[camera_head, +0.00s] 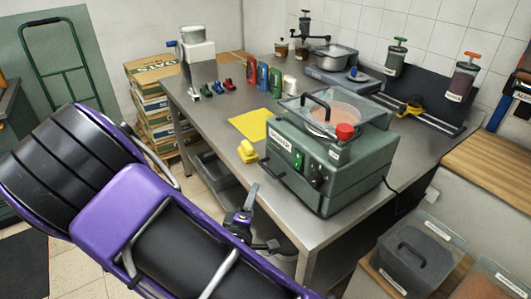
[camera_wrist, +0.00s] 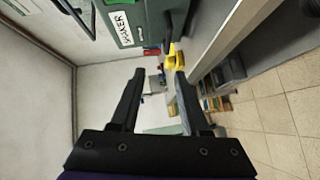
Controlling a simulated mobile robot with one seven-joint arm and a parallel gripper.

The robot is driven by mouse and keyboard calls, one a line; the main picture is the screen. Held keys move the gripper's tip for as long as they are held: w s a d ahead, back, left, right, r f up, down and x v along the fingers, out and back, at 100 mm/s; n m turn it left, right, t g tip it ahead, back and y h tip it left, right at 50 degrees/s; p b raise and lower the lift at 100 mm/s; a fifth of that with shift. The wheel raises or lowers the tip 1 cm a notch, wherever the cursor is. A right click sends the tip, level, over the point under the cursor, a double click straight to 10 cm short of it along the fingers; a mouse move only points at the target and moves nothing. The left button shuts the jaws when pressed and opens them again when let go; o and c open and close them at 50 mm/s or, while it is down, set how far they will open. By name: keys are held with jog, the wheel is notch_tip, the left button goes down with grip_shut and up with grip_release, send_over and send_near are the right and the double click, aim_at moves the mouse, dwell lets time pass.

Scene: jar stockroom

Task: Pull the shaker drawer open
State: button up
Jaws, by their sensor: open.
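The shaker (camera_head: 325,165) is a green-grey box machine on the metal table, with a clear lid, a red knob and a green switch. A black bar handle (camera_head: 291,188) runs low along its front, where the drawer front seems to be; I see no open gap there. In the wrist view the shaker (camera_wrist: 148,22) shows sideways at the top, with its label and a dark bar at upper left. My gripper (camera_head: 262,216) is open and empty, in front of the table edge and apart from the shaker. Its two black fingers (camera_wrist: 159,76) point past the shaker's side.
The metal table (camera_head: 215,115) holds a yellow sheet (camera_head: 250,125), a yellow object (camera_head: 247,152) beside the shaker, and small coloured bottles. Jar dispensers stand at the back. A lidded grey bin (camera_head: 411,258) is at lower right. Stacked boxes (camera_head: 155,100) stand at left.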

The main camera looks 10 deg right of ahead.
aim_at(265, 169)
jog(key=shift+n, duration=0.4)
jog(key=x, duration=0.5)
jog(key=f+x, duration=0.1)
jog(key=x, duration=0.5)
jog(key=b+x, duration=0.1)
jog(key=x, duration=0.5)
jog(key=shift+s+d+f, duration=0.15)
jog(key=shift+f, duration=0.15)
jog(key=shift+c, duration=0.2)
grip_shut()
